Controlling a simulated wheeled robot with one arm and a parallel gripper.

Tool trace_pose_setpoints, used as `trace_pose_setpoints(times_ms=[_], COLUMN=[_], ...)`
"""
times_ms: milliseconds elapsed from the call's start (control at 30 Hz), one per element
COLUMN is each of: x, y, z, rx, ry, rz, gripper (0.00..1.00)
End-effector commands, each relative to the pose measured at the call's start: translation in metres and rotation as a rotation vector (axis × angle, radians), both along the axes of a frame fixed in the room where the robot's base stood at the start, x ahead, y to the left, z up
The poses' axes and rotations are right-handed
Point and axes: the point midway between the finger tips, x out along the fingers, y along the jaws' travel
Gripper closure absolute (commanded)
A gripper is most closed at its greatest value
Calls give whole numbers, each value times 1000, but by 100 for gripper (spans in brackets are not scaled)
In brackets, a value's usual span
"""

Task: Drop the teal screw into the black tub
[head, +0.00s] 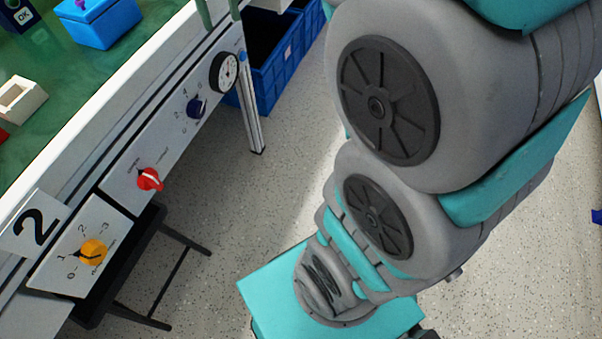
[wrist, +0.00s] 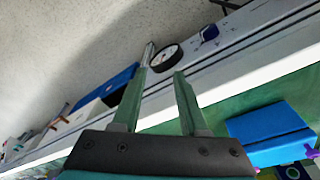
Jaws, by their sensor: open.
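I cannot make out the teal screw or the black tub in either view. My gripper (wrist: 161,73) shows in the wrist view with its two green fingers apart and nothing between them. In the head view the two green finger ends of my gripper (head: 222,23) show at the top edge, over the table's far front edge near the round gauge; the rest of the gripper is out of frame.
The front panel carries a gauge (head: 223,72), a dark blue knob (head: 196,107), a red knob (head: 149,179) and a yellow rotary knob (head: 93,252). Blue crates (head: 285,60) stand beyond the table.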

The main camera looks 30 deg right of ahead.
Motion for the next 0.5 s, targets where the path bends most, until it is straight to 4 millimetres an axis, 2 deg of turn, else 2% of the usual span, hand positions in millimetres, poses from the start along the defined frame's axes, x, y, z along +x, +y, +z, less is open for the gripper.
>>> trace_pose_setpoints(times_ms=[33, 500], x=[-20, -192], y=[-1, -1], z=[-15, -149], rx=[1, 30], ry=[29, 235], rz=[5, 48], gripper=[57, 57])
